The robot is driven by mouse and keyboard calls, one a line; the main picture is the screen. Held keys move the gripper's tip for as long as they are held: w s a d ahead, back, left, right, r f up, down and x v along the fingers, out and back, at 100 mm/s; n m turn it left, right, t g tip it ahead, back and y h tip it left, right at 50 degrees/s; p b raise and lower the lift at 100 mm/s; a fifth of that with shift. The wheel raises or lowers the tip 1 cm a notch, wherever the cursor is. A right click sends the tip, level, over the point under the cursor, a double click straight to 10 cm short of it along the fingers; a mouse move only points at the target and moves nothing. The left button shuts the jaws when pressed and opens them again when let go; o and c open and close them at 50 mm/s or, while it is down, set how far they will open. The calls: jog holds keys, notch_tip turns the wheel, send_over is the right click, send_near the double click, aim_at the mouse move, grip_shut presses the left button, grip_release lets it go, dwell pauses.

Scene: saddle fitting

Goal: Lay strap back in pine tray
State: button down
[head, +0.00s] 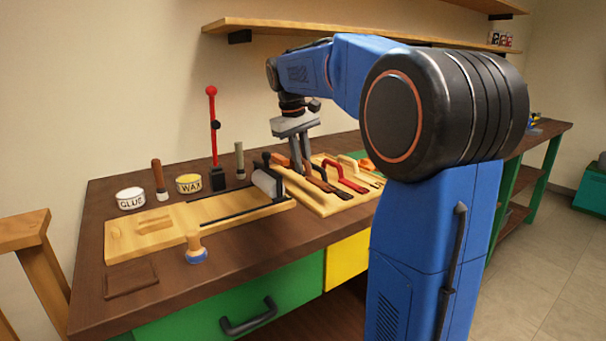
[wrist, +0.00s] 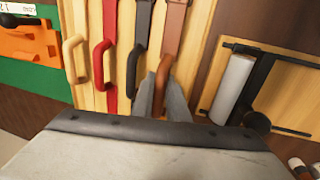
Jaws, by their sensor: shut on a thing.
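My gripper (wrist: 164,88) is shut on the curved handle of a brown strap (wrist: 175,22). The strap lies along the right side of the pine tray (wrist: 127,50) in the wrist view. I cannot tell whether it rests on the tray or hangs just above it. To its left are a black strap (wrist: 143,22), a red strap (wrist: 109,25) and a cream strap (wrist: 74,62), each with a handle. In the head view my gripper (head: 301,173) points down over the pine tray (head: 322,208) and partly hides its contents.
A wooden board with a white roller (wrist: 233,86) stands right of the tray in the wrist view. In the head view, a red lever (head: 213,120), glue tin (head: 131,198) and wax tin (head: 189,184) stand to the left. A wall shelf (head: 250,26) hangs above.

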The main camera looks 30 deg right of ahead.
jog(key=shift+f, duration=1.7)
jog(key=c, duration=1.7)
grip_release()
jog(key=shift+f, duration=0.1)
jog(key=shift+c, duration=0.2)
notch_tip(320, 180, up, 12)
jog(key=a, duration=0.2)
jog(key=shift+a, duration=0.15)
jog(key=shift+s, duration=0.15)
